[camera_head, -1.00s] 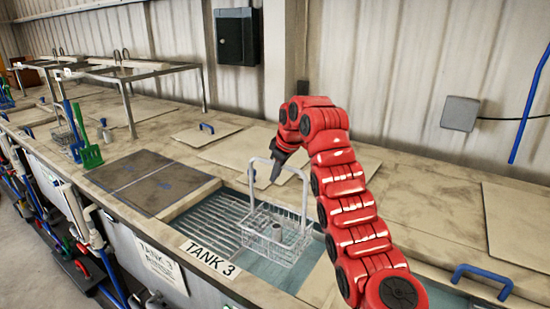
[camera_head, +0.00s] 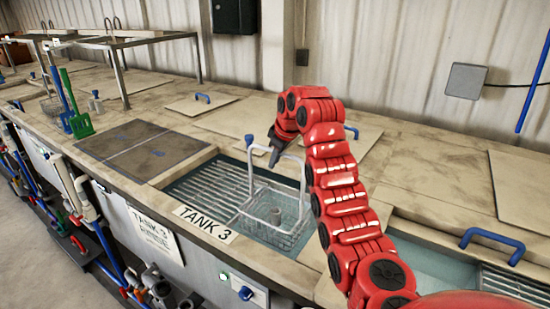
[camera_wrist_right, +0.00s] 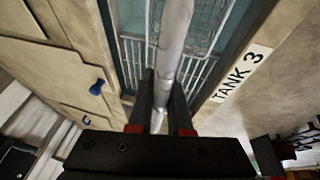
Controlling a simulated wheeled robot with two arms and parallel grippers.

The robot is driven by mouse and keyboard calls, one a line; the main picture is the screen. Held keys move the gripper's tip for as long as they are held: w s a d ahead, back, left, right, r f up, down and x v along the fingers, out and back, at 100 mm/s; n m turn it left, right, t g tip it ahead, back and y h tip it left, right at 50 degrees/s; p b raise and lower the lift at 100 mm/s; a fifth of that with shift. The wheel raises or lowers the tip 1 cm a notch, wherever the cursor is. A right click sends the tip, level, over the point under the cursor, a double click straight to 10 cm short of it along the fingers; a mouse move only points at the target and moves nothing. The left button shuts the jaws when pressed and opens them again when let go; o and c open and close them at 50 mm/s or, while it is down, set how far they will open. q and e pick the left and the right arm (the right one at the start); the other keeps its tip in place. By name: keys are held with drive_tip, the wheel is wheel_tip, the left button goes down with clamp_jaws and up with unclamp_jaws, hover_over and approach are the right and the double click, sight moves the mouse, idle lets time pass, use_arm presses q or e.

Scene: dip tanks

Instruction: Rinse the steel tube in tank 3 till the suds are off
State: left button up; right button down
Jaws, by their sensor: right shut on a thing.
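Whether suds cling to the tube is too small to tell. My right gripper (camera_head: 274,157) is at the top of the basket's tall handle (camera_head: 302,178). In the right wrist view its fingers (camera_wrist_right: 160,108) are shut on the thick pale handle bar (camera_wrist_right: 174,35), with wire mesh (camera_wrist_right: 195,20) below. My left gripper is not in view.
A TANK 3 label (camera_head: 207,223) lies on the front rim. A dark two-panel cover (camera_head: 142,150) lies left of the tank. Another open tank (camera_head: 440,268) and a blue-handled lid (camera_head: 492,240) are at the right. Green and blue tools (camera_head: 75,115) stand farther left.

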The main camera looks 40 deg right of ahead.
wheel_tip(320, 180, down, 13)
drive_tip(key=b, duration=0.8)
drive_tip(key=shift+r+b, duration=0.15)
drive_tip(key=shift+b, duration=0.25)
